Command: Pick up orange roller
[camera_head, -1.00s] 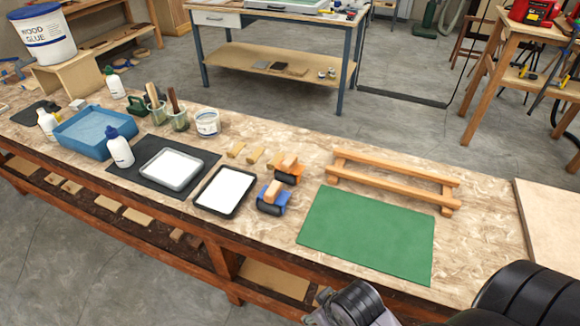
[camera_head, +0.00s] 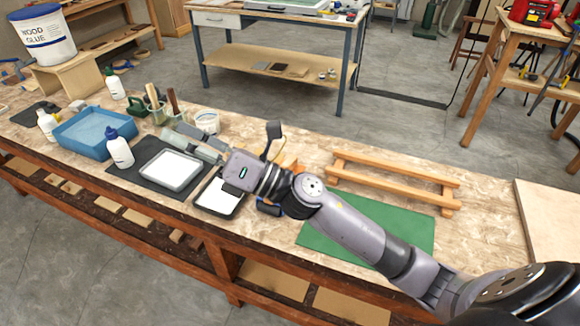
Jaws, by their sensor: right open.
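My right arm reaches in from the lower right across the bench. Its gripper (camera_head: 188,137) is open and empty, above the bench and pointing left, over the area between the white tray and the tub. The orange roller is hidden or nearly hidden behind my right wrist. The blue roller (camera_head: 268,208) shows just a small part below the wrist. My left gripper is not in view.
A black-rimmed tray (camera_head: 228,213) lies partly under the wrist. A white tray (camera_head: 196,178), white bottle (camera_head: 119,152), blue basin (camera_head: 75,142) and white tub (camera_head: 207,121) stand at left. A green mat (camera_head: 405,232) and wooden frame (camera_head: 395,175) lie at right.

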